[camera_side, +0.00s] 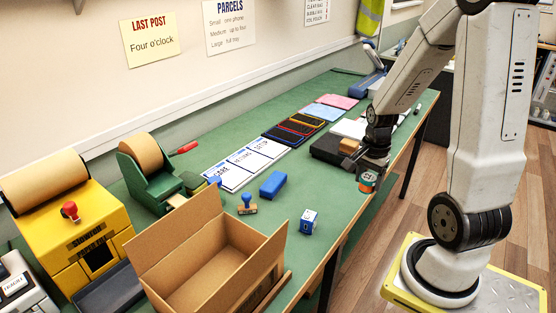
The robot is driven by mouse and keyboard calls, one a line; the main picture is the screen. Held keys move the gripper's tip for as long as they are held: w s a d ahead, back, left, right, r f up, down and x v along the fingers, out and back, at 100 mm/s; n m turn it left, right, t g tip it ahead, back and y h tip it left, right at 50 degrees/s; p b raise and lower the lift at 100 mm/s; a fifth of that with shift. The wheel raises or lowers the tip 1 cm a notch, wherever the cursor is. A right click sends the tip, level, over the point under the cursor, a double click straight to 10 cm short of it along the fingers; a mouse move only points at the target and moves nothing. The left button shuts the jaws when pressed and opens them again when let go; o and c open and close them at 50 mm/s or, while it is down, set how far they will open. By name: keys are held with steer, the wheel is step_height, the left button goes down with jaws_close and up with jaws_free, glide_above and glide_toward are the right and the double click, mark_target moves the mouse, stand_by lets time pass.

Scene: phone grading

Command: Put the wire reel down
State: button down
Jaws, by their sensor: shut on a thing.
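The wire reel (367,182) is a small short cylinder with orange and teal colouring. It is held at the lower end of my gripper (370,172), which is shut on it. The reel shows close to the front edge of the green table (335,195), in the right half of the view. I cannot tell whether its underside touches the table or hangs a little above it. My gripper's fingers are small and dark here, and they hide the upper part of the reel.
A dark box (326,149) with a brown block (348,146) lies just left of my gripper. An open cardboard box (150,287), blue block (272,185), stamp (247,205) and small blue-white box (308,222) stand nearer. Green surface left of the reel is clear.

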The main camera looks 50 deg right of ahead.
steer(key=w+d, duration=0.7)
steer(key=w, duration=0.6)
steer(key=shift+d+m, duration=0.2)
steer(key=shift+m, duration=0.1)
steer(key=shift+w, duration=0.1)
glide_above(310, 170)
steer(key=s, duration=0.1)
steer(key=f, duration=0.8)
steer(key=shift+s+a, duration=0.2)
steer(key=shift+a, duration=0.1)
steer(key=shift+w+d+f, duration=0.25)
steer(key=shift+w+f, duration=0.2)
steer(key=shift+f, duration=0.15)
steer(key=shift+w+d+f, duration=0.15)
steer(key=shift+w+f, duration=0.1)
steer(key=shift+f, duration=1.55)
